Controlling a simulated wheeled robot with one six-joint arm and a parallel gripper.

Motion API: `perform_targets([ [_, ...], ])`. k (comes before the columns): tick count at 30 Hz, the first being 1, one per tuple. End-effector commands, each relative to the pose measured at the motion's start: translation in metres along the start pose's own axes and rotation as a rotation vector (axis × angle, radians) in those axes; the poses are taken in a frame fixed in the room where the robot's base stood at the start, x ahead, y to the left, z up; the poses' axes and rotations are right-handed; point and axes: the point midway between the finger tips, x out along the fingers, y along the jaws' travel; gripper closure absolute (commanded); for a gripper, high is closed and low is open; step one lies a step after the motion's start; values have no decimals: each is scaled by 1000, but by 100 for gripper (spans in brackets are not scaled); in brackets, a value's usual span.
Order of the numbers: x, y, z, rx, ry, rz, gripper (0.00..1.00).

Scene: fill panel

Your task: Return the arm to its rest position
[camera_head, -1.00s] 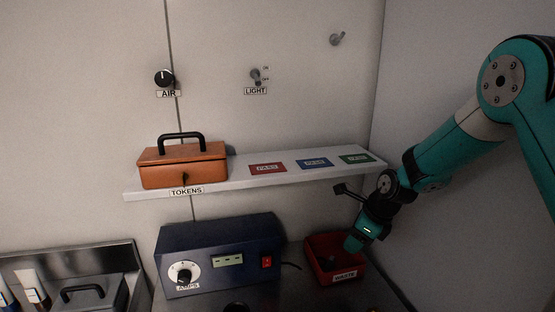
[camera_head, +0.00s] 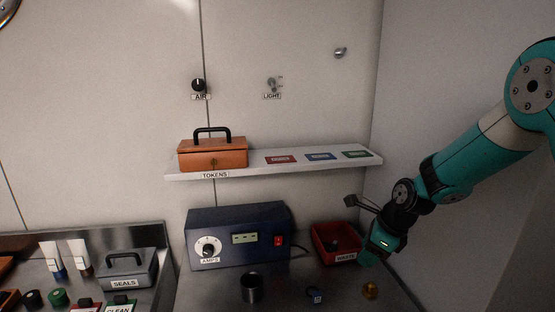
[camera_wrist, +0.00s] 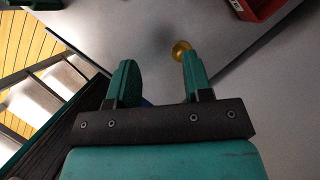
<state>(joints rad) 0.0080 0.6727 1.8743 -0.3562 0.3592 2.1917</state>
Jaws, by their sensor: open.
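My gripper (camera_head: 366,260) hangs from the teal arm at the right of the head view, in front of the red waste bin (camera_head: 334,243). In the wrist view my gripper (camera_wrist: 155,75) has its two teal fingers spread apart with nothing between them. A small yellow round thing (camera_wrist: 180,49) shows beyond the right finger there. It also shows in the head view (camera_head: 370,290) on the counter, below my gripper. The red bin's corner (camera_wrist: 262,8) is at the top right of the wrist view. Something dark lies inside the bin.
A shelf (camera_head: 350,164) above holds an orange tokens box (camera_head: 213,157) and coloured cards. The blue amps unit (camera_head: 238,235) stands left of the bin. A dark cup (camera_head: 251,288) and a small blue-marked item (camera_head: 315,296) are on the counter. A grey seals box (camera_head: 128,270) is at left.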

Motion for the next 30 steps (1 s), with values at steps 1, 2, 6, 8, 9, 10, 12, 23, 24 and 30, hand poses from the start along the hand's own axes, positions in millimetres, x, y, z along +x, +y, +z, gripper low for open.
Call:
perform_targets([
  [1, -5, 4, 3, -38, -1, 2, 54],
  [2, -7, 6, 4, -62, -2, 4, 54],
  [6, -22, 21, 12, -204, -4, 16, 54],
  [8, -30, 30, 16, -279, -7, 22, 54],
  [9, -35, 35, 18, -334, -9, 26, 54],
  [10, -40, 41, 20, -382, -10, 31, 54],
  [12, -52, 55, 25, -500, -14, 40, 54],
  [23, -137, 181, 31, -1532, -84, 108, 54],
  [24, -146, 199, 28, -1680, -100, 116, 54],
  [30, -176, 272, 3, -2292, -181, 142, 54],
])
